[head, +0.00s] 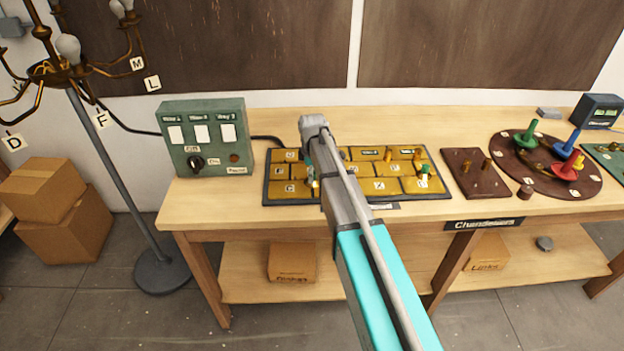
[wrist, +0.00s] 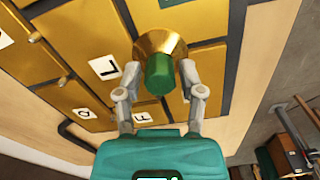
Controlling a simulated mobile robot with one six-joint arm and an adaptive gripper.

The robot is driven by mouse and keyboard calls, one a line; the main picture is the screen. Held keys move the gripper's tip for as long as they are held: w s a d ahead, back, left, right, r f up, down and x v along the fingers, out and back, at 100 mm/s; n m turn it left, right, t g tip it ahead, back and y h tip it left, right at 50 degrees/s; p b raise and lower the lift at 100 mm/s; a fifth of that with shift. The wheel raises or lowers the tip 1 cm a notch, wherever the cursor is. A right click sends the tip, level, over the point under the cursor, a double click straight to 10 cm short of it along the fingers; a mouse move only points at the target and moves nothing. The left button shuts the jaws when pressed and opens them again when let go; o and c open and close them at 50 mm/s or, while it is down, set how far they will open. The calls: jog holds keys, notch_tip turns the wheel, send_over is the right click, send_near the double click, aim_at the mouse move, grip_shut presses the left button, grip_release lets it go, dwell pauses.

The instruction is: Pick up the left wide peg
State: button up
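A wide brass peg with a green six-sided handle (wrist: 158,75) is between my fingers in the wrist view. Its brass part flares out wide towards the gold board. My gripper (wrist: 159,78) is open, with one finger on each side of the peg; I cannot tell whether either finger touches it. In the head view my gripper (head: 313,180) is low over the left part of the gold lettered board (head: 350,197), and my arm hides much of the peg there. Another peg with green on it (head: 424,172) stands at the board's right side.
Small brass pegs (head: 388,155) stand on the board. A green switch box (head: 205,140) is to its left on the bench. A brown plate with pegs (head: 474,175) and a round brown tray with coloured pieces (head: 512,179) are to its right.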

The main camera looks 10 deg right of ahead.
grip_shut()
jog(key=shift+r, duration=0.1)
notch_tip(320, 180, up, 3)
jog(key=p, duration=0.2)
jog(key=shift+f+p, duration=0.2)
jog(key=shift+p, duration=0.2)
jog(key=s+d+r+p, duration=0.1)
jog(key=s+r+p, duration=0.9)
jog(key=s, duration=0.4)
dwell(0.4)
